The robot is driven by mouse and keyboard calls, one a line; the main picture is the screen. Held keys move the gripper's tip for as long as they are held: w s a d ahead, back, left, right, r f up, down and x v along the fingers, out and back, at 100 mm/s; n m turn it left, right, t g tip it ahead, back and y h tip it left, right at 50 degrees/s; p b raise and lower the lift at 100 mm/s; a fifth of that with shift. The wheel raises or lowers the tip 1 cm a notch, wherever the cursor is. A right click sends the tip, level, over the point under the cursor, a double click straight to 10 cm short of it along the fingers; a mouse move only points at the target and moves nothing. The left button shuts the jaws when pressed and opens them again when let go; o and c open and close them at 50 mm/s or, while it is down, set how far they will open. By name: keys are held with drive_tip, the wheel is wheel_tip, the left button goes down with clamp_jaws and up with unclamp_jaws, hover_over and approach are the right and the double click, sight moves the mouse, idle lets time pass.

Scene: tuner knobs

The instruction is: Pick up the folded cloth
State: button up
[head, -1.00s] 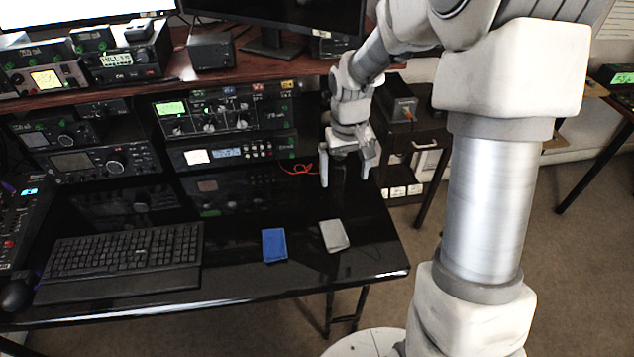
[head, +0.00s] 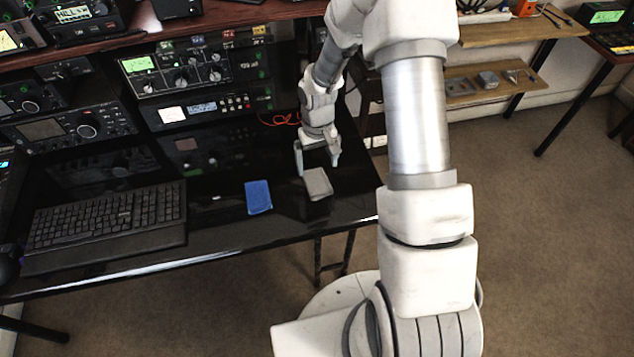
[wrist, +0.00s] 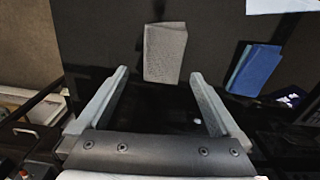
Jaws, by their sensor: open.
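A grey folded cloth (head: 318,184) lies on the glossy black desk near its right end. A blue folded item (head: 258,197), perhaps also a cloth, lies to its left. My gripper (head: 318,172) is open and empty, pointing down just behind the grey cloth. In the wrist view the grey cloth (wrist: 165,53) is ahead of the two fingers (wrist: 158,80), roughly centred on the gap between them. The blue item (wrist: 255,68) is off to the right there. I cannot tell exactly how high the fingertips are above the desk.
A black keyboard (head: 105,222) lies on the left of the desk (head: 225,232). Radio units (head: 190,65) stand behind, with an orange cable (head: 280,120) near my gripper. The desk's right edge is close to the grey cloth.

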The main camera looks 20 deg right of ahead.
sight(317, 180)
drive_tip(key=f, duration=0.2)
drive_tip(key=s+f, duration=0.1)
drive_tip(key=f, duration=0.1)
drive_tip(key=shift+s+a, duration=0.15)
drive_tip(key=shift+a, duration=0.05)
drive_tip(key=shift+f, duration=0.75)
drive_tip(key=shift+c, duration=0.2)
drive_tip(key=c, duration=1.2)
